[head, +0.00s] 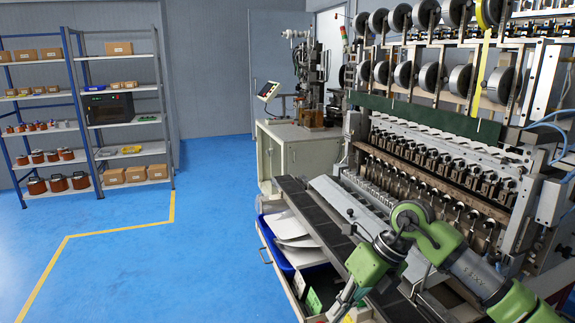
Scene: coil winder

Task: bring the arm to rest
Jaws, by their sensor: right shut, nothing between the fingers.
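My right arm, green and grey, comes in from the lower right and bends in front of the coil winder (440,165). Its gripper (337,309) points down and left near the bottom edge of the head view. It is shut with nothing held. It shows over the open drawer with papers, near the dark front ledge (320,232) of the machine; whether it touches anything cannot be told. My left gripper is not in view.
An open drawer with a blue tray (267,235) and white papers (293,238) juts out below the ledge. A cabinet (285,150) with a small screen stands behind. Shelves (122,88) with coils and boxes stand at the left. The blue floor (150,265) between is clear.

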